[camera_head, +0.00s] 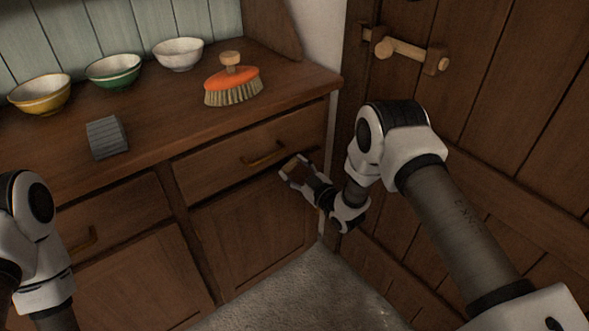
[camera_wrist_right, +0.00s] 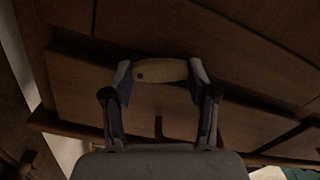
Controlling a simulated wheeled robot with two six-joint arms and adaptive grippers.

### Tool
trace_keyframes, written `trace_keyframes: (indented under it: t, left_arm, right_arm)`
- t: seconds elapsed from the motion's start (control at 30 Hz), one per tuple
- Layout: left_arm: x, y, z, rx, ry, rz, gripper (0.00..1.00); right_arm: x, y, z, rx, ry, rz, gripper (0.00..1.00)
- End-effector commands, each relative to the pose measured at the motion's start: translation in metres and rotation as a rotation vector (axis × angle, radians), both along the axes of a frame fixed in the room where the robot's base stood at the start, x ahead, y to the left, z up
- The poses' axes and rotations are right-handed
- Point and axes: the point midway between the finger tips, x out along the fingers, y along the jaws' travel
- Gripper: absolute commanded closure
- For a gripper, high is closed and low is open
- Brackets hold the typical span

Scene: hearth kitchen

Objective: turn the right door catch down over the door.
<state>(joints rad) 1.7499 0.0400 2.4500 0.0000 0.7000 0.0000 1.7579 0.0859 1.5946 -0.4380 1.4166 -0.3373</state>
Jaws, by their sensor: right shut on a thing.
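The right lower cupboard door (camera_head: 250,235) is closed below the right drawer. My right gripper (camera_head: 297,169) is at the door's upper right corner, just under the drawer. In the right wrist view, my right gripper (camera_wrist_right: 160,72) is shut on a pale wooden door catch (camera_wrist_right: 165,71), with a fingertip at each end. The catch lies crosswise in that view, with a dark round spot near its left end. In the head view the fingers mostly hide the catch. My left arm shows at the left edge; its gripper is out of the picture.
The worktop (camera_head: 170,127) carries several bowls, an orange brush (camera_head: 232,83) and a grey block (camera_head: 106,137). A plank door (camera_head: 500,90) with a wooden latch (camera_head: 405,48) stands close on the right. Floor shows in front.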

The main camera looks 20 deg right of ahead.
Motion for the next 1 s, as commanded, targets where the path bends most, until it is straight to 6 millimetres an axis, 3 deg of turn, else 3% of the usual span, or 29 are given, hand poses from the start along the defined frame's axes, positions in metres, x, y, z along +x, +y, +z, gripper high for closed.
trace_keyframes:
  t: [1.0]
  left_arm:
    - [0.0,0.0,-0.005,0.0,0.0,0.0,0.38]
  right_arm:
    - [0.005,-0.013,-0.012,-0.889,-0.322,0.001,0.77]
